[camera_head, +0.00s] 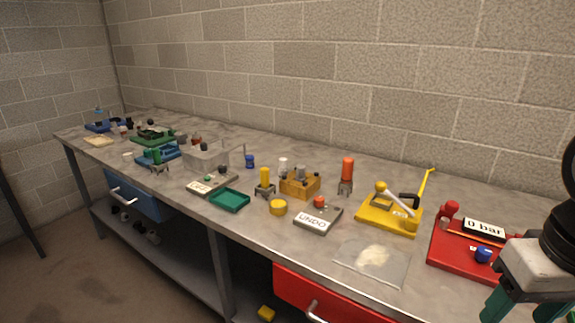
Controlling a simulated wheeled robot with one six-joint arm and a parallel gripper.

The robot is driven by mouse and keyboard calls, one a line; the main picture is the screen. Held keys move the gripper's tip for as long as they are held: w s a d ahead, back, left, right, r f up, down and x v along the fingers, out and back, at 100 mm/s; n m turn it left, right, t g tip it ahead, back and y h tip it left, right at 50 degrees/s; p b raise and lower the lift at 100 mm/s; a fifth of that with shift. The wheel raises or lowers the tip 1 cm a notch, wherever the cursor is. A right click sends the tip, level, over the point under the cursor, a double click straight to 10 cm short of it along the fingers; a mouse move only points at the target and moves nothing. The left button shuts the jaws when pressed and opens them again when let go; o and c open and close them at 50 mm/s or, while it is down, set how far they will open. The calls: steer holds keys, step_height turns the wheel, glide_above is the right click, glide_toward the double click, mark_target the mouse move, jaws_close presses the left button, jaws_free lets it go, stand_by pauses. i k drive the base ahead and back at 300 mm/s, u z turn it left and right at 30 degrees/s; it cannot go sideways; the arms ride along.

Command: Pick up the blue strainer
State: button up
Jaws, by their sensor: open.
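I cannot tell for sure which blue item is the strainer. A small blue cylindrical piece (483,254) sits on the red tray (449,262) at the right. Another small blue piece (250,161) stands on the grey bench near the wall, right of a clear box. My gripper (522,312) is at the lower right edge, pointing down, with its green fingers apart. Its fingertips are partly cut off by the frame. It appears close to the red tray's right side, in front of it, and holds nothing that I can see.
The red tray also holds a red part and a "0 bar" sign (485,228). A yellow stand with a raised lever (388,216), a clear bag (372,258), an "UNDO" block (316,220) and a green tray (230,200) stand leftward. The wall (350,70) closes the back.

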mark_target(249, 159)
steer(key=k, duration=1.3)
steer(key=u, duration=0.8)
steer(key=i, duration=0.95)
steer(key=u, duration=0.95)
steer(key=i, duration=2.35)
steer(key=z, duration=1.6)
steer(key=i, duration=0.8)
steer(key=z, duration=0.75)
